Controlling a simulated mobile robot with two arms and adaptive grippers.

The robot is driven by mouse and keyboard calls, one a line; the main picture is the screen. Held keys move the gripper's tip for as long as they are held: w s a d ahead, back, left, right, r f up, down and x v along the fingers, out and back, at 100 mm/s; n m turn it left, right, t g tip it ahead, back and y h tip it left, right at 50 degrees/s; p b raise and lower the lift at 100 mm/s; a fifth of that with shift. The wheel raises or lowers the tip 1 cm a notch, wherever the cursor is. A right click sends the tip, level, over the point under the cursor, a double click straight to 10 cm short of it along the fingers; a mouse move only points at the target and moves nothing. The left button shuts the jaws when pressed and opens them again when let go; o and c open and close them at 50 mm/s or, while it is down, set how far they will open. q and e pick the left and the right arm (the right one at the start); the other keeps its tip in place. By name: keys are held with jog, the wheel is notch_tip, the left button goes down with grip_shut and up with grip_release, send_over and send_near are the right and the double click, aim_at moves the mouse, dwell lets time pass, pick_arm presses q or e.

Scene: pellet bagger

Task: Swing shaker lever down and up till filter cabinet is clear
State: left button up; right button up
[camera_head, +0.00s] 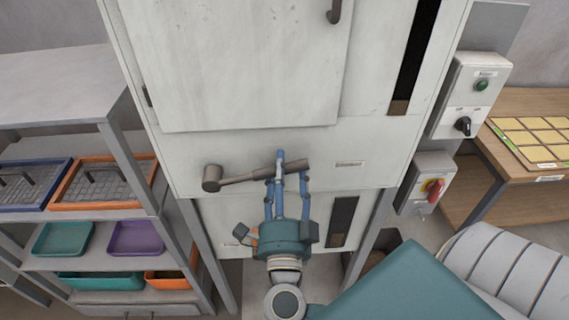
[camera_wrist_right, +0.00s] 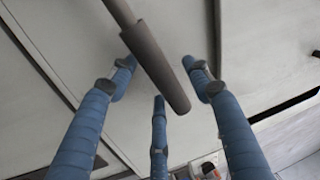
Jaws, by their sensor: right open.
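The shaker lever (camera_head: 235,178) sticks out from the front of the white filter cabinet (camera_head: 180,154), with its round pivot at the left and its thicker brown grip to the right. It lies nearly level, its grip end slightly higher. My right gripper (camera_head: 283,168) is at the grip, with its blue fingers open around it. In the right wrist view the lever's grip (camera_wrist_right: 160,72) lies between the spread fingers (camera_wrist_right: 163,92), with gaps visible beside it. My left gripper is not in view.
A control box (camera_head: 468,95) with a green button and a black knob, and a red-yellow switch (camera_head: 432,190), are at the cabinet's right. A shelf with coloured trays (camera_head: 105,182) stands left. A wooden table (camera_head: 520,205) stands right. A dark slot window (camera_head: 343,220) is below the lever.

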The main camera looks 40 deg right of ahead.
jog(key=shift+w+d, duration=0.15)
jog(key=shift+w, duration=0.05)
grip_shut()
jog(key=shift+f, duration=0.1)
jog(key=shift+f+m+b, duration=0.3)
jog(key=shift+f+b, duration=0.2)
jog(key=shift+b, duration=0.05)
notch_tip(320, 180, down, 9)
jog(key=a+m+g+b, duration=0.1)
jog(key=m+g+b, duration=0.1)
jog(key=m+b, duration=0.6)
jog(key=shift+w+f+h+b, duration=0.15)
jog(key=shift+w+h+b, duration=0.2)
jog(key=shift+b, duration=0.35)
